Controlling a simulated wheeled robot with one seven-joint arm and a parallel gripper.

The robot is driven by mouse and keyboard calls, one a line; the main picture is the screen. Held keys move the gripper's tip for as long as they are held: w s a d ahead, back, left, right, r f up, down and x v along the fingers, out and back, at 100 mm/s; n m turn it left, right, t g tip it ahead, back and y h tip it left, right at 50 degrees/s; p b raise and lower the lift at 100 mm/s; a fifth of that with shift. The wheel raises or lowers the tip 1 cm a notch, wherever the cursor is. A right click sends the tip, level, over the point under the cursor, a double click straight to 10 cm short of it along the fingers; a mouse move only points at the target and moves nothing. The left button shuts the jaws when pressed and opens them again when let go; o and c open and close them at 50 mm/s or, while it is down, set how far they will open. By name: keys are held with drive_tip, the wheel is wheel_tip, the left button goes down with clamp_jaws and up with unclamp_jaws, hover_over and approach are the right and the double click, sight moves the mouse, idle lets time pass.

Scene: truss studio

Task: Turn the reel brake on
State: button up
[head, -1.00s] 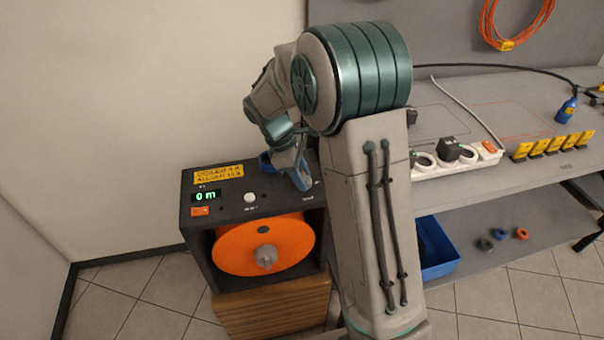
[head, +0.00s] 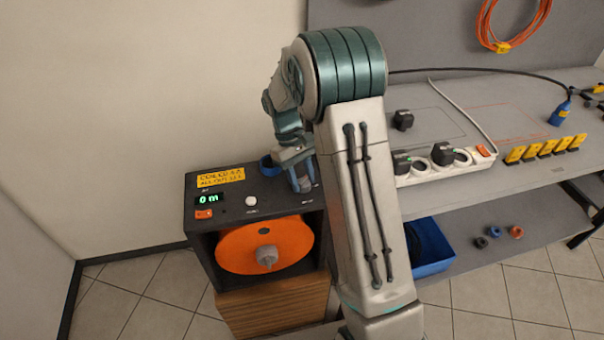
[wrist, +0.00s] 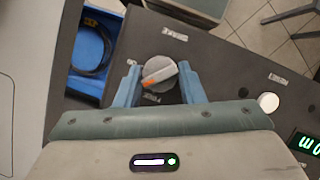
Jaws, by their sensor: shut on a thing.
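The reel brake knob (wrist: 160,74) is a round grey dial with a raised bar and an orange mark. It sits on the dark top of the reel box (head: 240,187). In the wrist view the orange mark points to the lower left, and small labels lie around the knob, too blurred to read. My gripper (wrist: 160,82) has its two blue fingers on either side of the knob, shut on it. In the head view my gripper (head: 303,183) is low over the box's right part and hides the knob. The orange reel (head: 240,243) sits inside the box.
A lit green display (head: 208,198), an orange switch (head: 204,214) and a white button (head: 251,201) are on the box top. A blue bin (head: 432,262) with a dark coil is beside it. The workbench (head: 510,105) with a power strip (head: 440,170) stands right.

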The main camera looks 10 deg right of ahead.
drive_tip(key=m+y+p, duration=0.1)
drive_tip(key=m+y, duration=0.1)
drive_tip(key=m, duration=0.2)
drive_tip(key=shift+d+r+m, duration=0.1)
drive_tip(key=shift+m, duration=0.3)
drive_tip(key=m, duration=0.2)
drive_tip(key=m+y, duration=0.1)
drive_tip(key=m, duration=0.1)
drive_tip(key=shift+d+m+y, duration=0.15)
drive_tip(key=shift+m+y, duration=0.15)
drive_tip(key=o, duration=1)
drive_tip(key=v, duration=1.3)
drive_tip(key=shift+w+d+r, duration=0.15)
drive_tip(key=shift+r, duration=0.15)
